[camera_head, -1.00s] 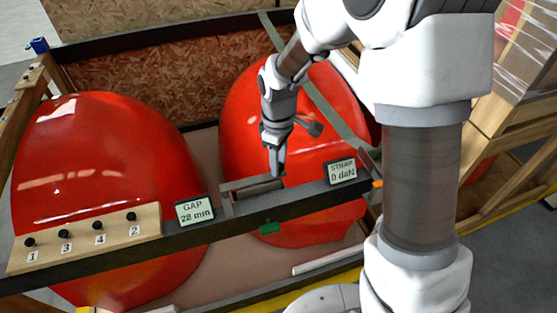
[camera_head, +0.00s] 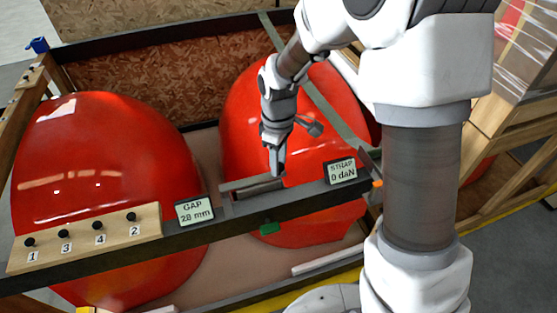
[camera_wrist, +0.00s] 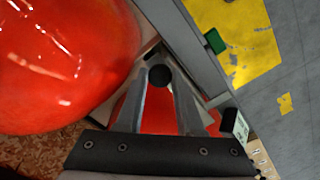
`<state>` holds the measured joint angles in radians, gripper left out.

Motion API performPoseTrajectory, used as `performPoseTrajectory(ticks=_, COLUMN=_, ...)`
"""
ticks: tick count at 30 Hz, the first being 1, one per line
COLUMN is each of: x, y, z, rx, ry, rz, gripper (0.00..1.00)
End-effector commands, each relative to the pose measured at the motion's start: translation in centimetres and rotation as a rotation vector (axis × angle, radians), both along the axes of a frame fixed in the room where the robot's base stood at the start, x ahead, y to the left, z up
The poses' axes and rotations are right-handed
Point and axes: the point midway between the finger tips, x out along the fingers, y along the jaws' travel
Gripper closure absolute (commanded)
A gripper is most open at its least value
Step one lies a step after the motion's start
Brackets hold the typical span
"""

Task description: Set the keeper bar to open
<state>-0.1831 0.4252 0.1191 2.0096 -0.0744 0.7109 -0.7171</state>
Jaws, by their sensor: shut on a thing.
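The keeper bar appears to be the grey bar (camera_head: 248,184) on the dark front rail (camera_head: 100,254), between the GAP and STRAP displays. My gripper (camera_head: 277,173) reaches down to the right end of this bar. In the wrist view my gripper's two fingers (camera_wrist: 160,82) are shut on a round black knob (camera_wrist: 160,76). The knob's join to the bar is hidden, and I cannot tell the bar's exact position. A green tab (camera_head: 270,228) sits on the rail's front face below; it also shows in the wrist view (camera_wrist: 215,41).
Two large red nosecones, left (camera_head: 105,180) and right (camera_head: 240,130), stand in the crate behind the rail. The GAP display (camera_head: 195,211) reads 28 mm; the STRAP display (camera_head: 341,171) reads 0 daN. A wooden board (camera_head: 80,240) with numbered black pegs is at the left.

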Motion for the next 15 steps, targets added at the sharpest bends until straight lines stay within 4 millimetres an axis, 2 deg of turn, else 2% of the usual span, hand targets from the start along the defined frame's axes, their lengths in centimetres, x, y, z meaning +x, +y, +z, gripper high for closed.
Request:
performPoseTrajectory(ticks=10, x=0.19, y=0.08, z=0.07, rx=0.001, ry=0.000, rz=0.012, gripper=1.00)
performPoseTrajectory(ticks=15, x=0.97, y=0.31, z=0.11, rx=0.000, ry=-0.001, rz=0.064, gripper=1.00)
